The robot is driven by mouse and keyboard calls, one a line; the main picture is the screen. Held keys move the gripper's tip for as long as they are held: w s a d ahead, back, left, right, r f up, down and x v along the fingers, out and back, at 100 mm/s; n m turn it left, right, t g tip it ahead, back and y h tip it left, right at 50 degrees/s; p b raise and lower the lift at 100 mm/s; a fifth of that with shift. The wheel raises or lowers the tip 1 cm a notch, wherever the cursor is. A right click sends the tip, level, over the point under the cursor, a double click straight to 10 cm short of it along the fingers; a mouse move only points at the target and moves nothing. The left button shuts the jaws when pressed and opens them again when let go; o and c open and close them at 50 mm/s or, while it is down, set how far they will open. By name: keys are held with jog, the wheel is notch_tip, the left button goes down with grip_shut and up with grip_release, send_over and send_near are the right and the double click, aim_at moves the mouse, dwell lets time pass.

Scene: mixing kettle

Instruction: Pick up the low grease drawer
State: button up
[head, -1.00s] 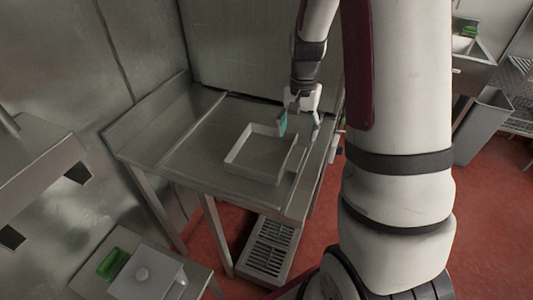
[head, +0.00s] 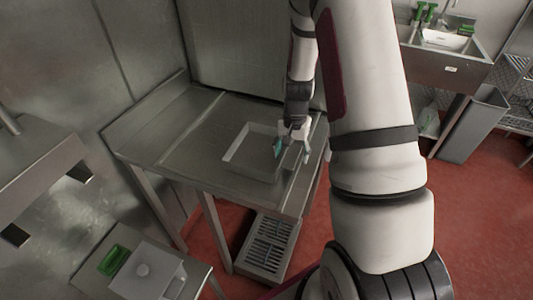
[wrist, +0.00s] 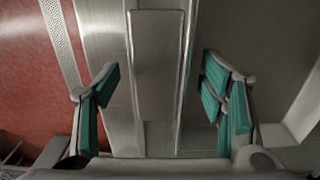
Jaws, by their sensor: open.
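The low grease drawer appears to be the shallow, square grey metal pan (head: 248,171) lying on the steel table in the head view. My gripper (head: 291,149) is over its right side, fingers pointing down. In the wrist view, a long flat metal bar (wrist: 157,65), which looks like the drawer's front or handle, runs between the open teal-padded fingers of my gripper (wrist: 160,85). A gap shows on each side of the bar, so the fingers do not grip it. The height of the fingertips over the table is hard to tell.
The steel table (head: 180,135) has free room left of the pan and walls behind it. A slatted grate (head: 268,243) sits low beneath it. A lower stand at bottom left holds a pale box (head: 148,276) and a green item (head: 113,260). A sink (head: 447,40) is at far right.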

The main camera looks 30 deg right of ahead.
grip_shut()
jog(key=shift+r, duration=0.15)
